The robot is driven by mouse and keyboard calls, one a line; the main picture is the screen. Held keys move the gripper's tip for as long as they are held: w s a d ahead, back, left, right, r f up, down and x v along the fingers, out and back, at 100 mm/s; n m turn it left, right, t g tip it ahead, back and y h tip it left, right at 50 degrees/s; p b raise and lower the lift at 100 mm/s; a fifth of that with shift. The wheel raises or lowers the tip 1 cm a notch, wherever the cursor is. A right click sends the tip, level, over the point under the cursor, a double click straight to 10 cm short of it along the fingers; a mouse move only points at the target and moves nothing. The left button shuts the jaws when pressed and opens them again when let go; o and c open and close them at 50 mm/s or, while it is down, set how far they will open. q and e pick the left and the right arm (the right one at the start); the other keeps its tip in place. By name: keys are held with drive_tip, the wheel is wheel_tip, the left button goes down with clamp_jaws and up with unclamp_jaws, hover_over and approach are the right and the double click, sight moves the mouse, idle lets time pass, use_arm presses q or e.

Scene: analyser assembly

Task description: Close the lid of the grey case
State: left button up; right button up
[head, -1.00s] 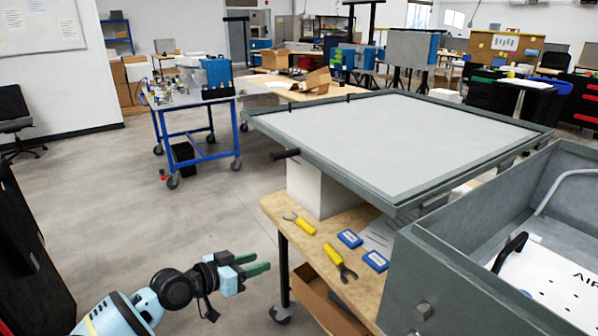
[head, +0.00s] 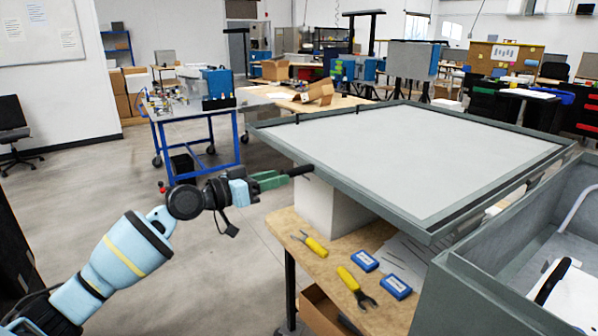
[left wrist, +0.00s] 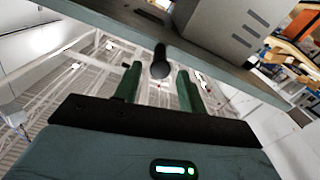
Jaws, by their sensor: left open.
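The grey case (head: 480,285) stands open at the right. Its lid (head: 420,150) is a wide flat grey panel with a dark green rim, lying nearly level over the bench beside the case. A black handle (head: 301,170) sticks out from the lid's left edge. My left gripper (head: 282,178) has its green fingers at this handle. In the left wrist view the open fingers stand either side of the handle's round end (left wrist: 160,66), with gaps visible. The lid's edge (left wrist: 165,38) crosses above them. My right gripper is in neither view.
A white block (head: 330,200) stands on the wooden bench (head: 300,228) under the lid. Yellow-handled tools (head: 350,280) and blue boxes (head: 397,287) lie there. A blue-framed cart (head: 200,130) stands behind my left arm. Floor left of the bench is clear.

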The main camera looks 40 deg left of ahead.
sight(295, 172)
use_arm(q)
drive_tip(key=p+x, duration=0.1)
drive_tip(key=x, duration=0.5)
drive_tip(key=shift+w+r, duration=0.1)
drive_tip(key=shift+w, duration=0.05)
drive_tip(key=shift+w+d, duration=0.2)
drive_tip(key=shift+w, duration=0.2)
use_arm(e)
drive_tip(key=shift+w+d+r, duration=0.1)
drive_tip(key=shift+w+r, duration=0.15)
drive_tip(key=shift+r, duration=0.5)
use_arm(q)
clamp_jaws()
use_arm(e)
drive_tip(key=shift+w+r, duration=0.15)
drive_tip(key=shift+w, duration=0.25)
